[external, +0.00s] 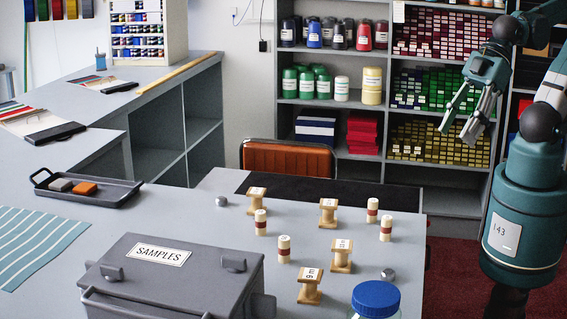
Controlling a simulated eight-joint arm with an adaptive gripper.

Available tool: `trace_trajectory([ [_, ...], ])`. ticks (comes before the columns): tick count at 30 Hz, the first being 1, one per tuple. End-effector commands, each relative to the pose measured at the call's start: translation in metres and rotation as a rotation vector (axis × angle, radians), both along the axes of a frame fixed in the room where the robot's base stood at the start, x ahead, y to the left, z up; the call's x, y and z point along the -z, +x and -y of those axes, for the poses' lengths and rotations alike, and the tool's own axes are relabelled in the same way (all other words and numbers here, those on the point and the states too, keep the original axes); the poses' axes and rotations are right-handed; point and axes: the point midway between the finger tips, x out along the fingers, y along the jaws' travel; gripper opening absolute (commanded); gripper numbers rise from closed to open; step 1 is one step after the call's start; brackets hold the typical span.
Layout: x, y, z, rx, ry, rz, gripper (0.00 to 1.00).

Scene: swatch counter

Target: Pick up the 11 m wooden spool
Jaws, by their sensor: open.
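Several wooden spools with white labels stand upright on the grey counter: a back-left spool (257,205), a back-middle spool (328,217), a right spool (342,262) and a front spool (309,291).
Cream pegs with dark red bands, such as one peg (284,250), stand between the spools. Metal balls (388,275) lie nearby. A grey SAMPLES box (170,275) stands at front left, a blue-lidded jar (376,299) at front right. A dark mat (390,196) lies behind.

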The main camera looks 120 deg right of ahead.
Motion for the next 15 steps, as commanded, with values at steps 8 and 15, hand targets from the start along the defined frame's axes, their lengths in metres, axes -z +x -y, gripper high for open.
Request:
trace_trajectory([
  [8, -0.01, 0.011, 0.003, 0.016, 0.007, -0.015, 0.43],
  [15, -0.027, 0.037, 0.01, 0.056, 0.023, -0.052, 0.43],
])
